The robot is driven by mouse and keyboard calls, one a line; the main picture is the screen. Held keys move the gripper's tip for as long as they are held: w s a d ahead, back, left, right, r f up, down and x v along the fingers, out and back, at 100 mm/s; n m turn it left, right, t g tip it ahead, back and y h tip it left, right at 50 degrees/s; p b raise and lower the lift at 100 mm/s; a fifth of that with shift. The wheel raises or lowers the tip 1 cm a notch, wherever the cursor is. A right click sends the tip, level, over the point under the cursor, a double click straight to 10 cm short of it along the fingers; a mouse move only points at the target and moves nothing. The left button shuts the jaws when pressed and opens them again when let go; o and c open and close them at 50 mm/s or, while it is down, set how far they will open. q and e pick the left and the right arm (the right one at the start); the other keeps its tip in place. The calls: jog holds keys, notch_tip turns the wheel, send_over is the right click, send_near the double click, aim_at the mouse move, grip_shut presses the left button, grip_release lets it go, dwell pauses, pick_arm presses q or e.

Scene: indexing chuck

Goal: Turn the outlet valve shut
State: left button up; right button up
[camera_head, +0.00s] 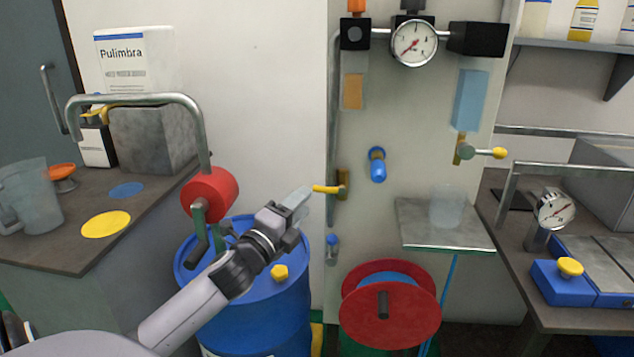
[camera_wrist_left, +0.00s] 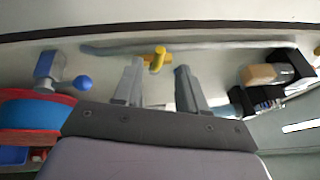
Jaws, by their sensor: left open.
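A small brass valve (camera_head: 342,184) with a yellow lever (camera_head: 327,189) sits on the left side of the wall panel. The lever points left. My open left gripper (camera_head: 298,202) is just left of the lever's tip. In the left wrist view the yellow handle (camera_wrist_left: 156,60) shows beyond and between the spread fingers of my left gripper (camera_wrist_left: 157,80), with no contact visible. A second valve (camera_head: 466,150) with a yellow-tipped lever (camera_head: 499,153) is on the panel's right. No label shows which valve is the outlet. My right gripper is not in view.
A blue drum (camera_head: 282,300) with a yellow cap stands below my left gripper. A red reel (camera_head: 400,335) and a small shelf (camera_head: 440,240) with a beaker (camera_head: 446,207) are to the right. A blue ball knob (camera_wrist_left: 82,83) is left of the fingers in the left wrist view.

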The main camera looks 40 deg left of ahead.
aim_at(317, 189)
pick_arm(q)
jog(key=shift+w+a+r+p, duration=0.1)
jog(key=shift+w+a+r, duration=0.05)
jog(key=shift+w, duration=1)
jog(key=shift+w+a+r+p, duration=0.15)
jog(key=shift+w, duration=0.95)
jog(key=shift+w+a+r+p, duration=0.1)
jog(key=shift+w+a+r, duration=0.05)
jog(key=shift+w, duration=1)
jog(key=shift+f, duration=0.1)
grip_shut()
